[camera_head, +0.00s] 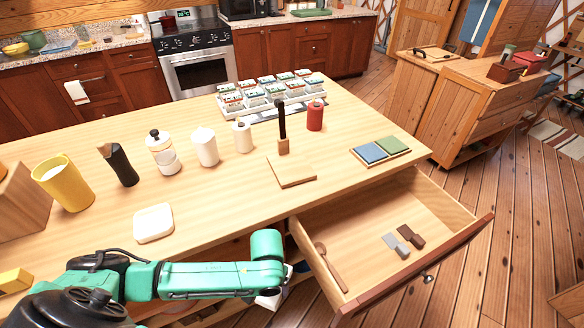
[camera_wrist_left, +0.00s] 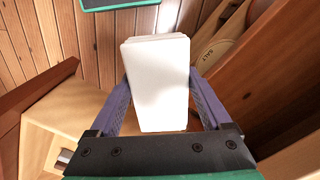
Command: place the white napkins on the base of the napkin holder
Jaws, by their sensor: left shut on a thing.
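The white napkins (camera_wrist_left: 158,85) form a thick white block between the two fingers of my left gripper (camera_wrist_left: 160,108), which is shut on them. In the head view the napkins (camera_head: 268,302) show only as a small white patch below the end of my green arm, low in front of the table by the open drawer. What looks like the napkin holder (camera_head: 291,171) stands on the table: a square wooden base with an upright dark post (camera_head: 282,122) at its back. The base is bare. My left gripper is below and in front of it, well apart. My right gripper is not in view.
A white square item (camera_head: 153,223) lies nearer.

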